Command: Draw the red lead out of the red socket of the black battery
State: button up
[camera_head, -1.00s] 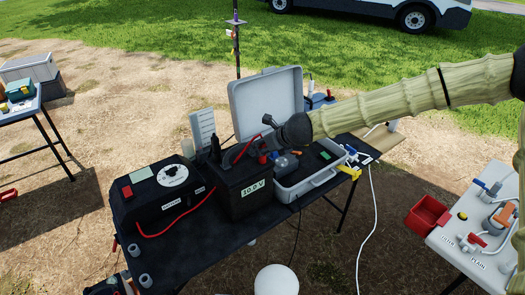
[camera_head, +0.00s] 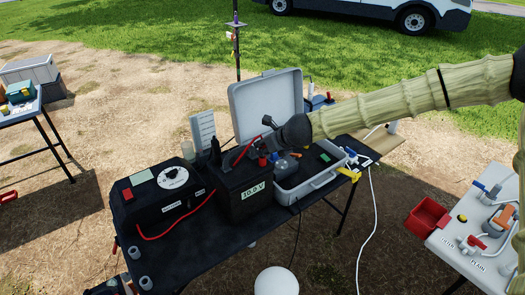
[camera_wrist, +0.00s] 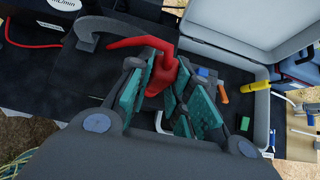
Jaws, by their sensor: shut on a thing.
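The black battery (camera_head: 232,208) stands on the dark table, with a 10.0 V label on its front. My gripper (camera_head: 262,150) is above the right part of its top. In the wrist view its teal pads (camera_wrist: 158,92) are shut on the red plug of the red lead (camera_wrist: 163,72). The lead bends away to the left from the plug's top. It also arcs over the battery in the head view (camera_head: 243,151). The red socket is hidden under the plug and fingers, so I cannot tell whether the plug is seated.
A black pump box (camera_head: 150,207) with a dial stands left of the battery. An open grey case (camera_head: 309,187) is close on the right, its lid raised behind. A grey-black hooked lead (camera_wrist: 88,30) is left of my fingers. A red bin (camera_head: 428,216) sits far right.

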jog(key=shift+r+p, duration=1.8)
jog(key=shift+r, duration=0.75)
